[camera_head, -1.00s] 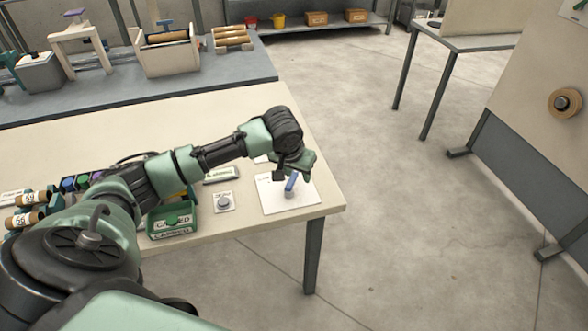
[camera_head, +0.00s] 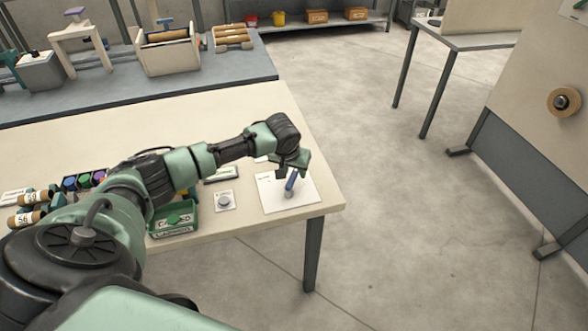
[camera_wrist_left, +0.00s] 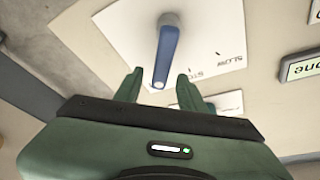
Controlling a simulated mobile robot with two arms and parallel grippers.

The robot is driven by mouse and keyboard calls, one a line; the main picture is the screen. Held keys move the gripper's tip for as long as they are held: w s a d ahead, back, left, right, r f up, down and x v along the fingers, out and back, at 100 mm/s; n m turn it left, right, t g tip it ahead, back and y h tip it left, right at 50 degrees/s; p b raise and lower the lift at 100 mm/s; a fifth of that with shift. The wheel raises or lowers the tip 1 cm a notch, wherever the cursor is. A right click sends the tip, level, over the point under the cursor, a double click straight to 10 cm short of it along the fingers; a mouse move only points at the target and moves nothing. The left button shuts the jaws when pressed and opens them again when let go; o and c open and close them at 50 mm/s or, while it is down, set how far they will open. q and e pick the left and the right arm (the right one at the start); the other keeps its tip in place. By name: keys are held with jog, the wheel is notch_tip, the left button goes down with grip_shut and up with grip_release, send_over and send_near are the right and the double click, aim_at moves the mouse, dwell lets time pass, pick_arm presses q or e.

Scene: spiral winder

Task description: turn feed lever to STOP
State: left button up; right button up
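The feed lever has a blue handle (camera_head: 291,180) on a grey pivot and stands on a white plate (camera_head: 306,197) at the table's right end. In the left wrist view the blue handle (camera_wrist_left: 166,55) points toward my gripper, and the word SLOW and part of another word show on the plate (camera_wrist_left: 220,40). My left gripper (camera_head: 290,172) is at the handle's far end. In the wrist view its green fingers (camera_wrist_left: 158,88) are apart, with the handle's tip between them and gaps on both sides. My right gripper is not in view.
A round grey button on a white plate (camera_head: 225,201) and a green CAPPED tray (camera_head: 172,219) lie left of the lever. A grey-and-green display (camera_head: 221,174) is behind them. Cardboard tubes (camera_head: 27,218) and coloured caps stand at the left. The table's right edge is close.

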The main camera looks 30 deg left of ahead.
pick_arm(q)
grip_shut()
dwell(1.3)
